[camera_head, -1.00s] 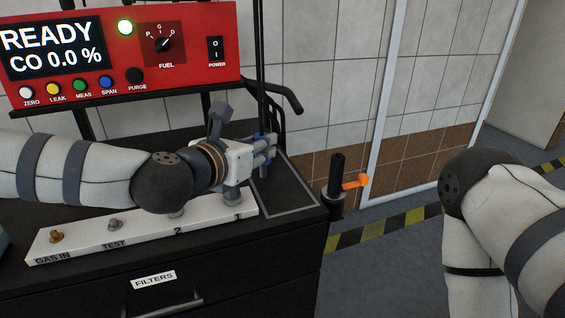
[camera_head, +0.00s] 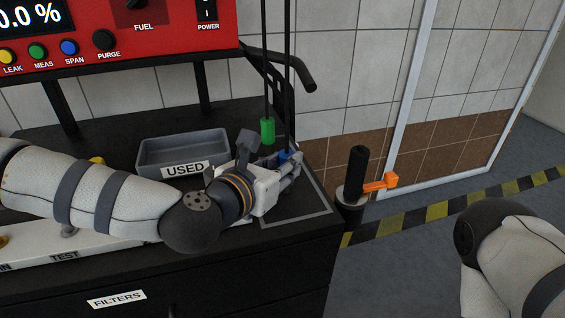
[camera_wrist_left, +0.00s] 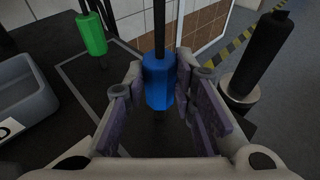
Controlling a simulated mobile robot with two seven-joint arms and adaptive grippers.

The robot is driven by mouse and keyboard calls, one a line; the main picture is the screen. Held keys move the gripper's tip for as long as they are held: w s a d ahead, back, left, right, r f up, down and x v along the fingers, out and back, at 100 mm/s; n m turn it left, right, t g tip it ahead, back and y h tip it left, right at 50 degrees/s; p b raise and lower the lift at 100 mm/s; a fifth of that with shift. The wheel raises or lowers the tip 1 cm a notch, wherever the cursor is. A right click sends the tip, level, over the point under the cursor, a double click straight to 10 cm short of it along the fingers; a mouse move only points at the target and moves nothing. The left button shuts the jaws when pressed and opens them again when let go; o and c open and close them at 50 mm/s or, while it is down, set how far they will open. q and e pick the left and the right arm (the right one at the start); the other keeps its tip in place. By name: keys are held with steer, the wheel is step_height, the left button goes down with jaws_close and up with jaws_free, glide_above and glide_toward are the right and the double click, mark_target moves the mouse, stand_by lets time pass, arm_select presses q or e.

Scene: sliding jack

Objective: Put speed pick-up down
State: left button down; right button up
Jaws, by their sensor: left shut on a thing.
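My left gripper (camera_head: 286,170) is shut on a blue cylinder (camera_wrist_left: 158,80) that hangs upright on a black cable; no label shows on it. In the head view only a little blue (camera_head: 284,155) shows between the fingers. My right gripper is out of view.
A grey tray labelled USED (camera_head: 185,145) stands behind my left arm. The white port strip (camera_head: 90,245) lies along the front, partly covered. A black handle (camera_head: 356,170) with an orange lever (camera_head: 380,183) stands right of the cart. The outlined rectangle's right part is clear.

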arm_select(q)
steer(key=c, duration=1.5)
jaws_free()
steer(key=shift+f, duration=0.1)
steer(key=shift+o, duration=0.8)
